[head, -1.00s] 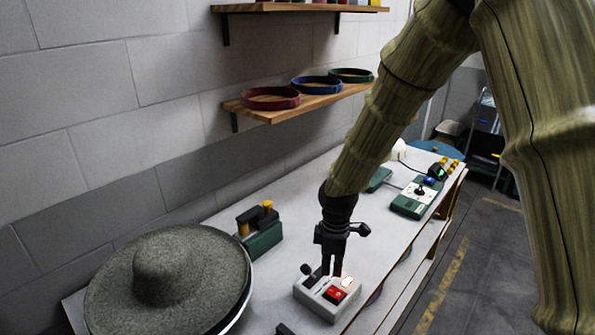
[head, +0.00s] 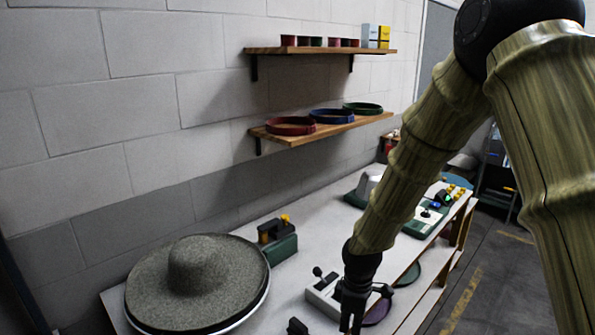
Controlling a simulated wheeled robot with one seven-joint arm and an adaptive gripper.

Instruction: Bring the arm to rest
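My gripper (head: 352,325) is at the bottom of the head view, in front of a pale control box (head: 322,293) with a dark lever. The lower end of the gripper comes close to the picture's bottom edge, and its finger gap is too small and dark to judge. No held object shows. My gripper covers the right part of the control box, so its red button is hidden. A wide grey felt hat (head: 195,275) lies on a round base at the left end of the white bench (head: 290,312).
A green device with a yellow knob (head: 277,240) stands behind the hat. A green and white control panel (head: 425,218) sits at the bench's far end. Wall shelves carry coloured bands (head: 290,126) and small boxes (head: 370,33). Open floor (head: 500,275) lies right of the bench.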

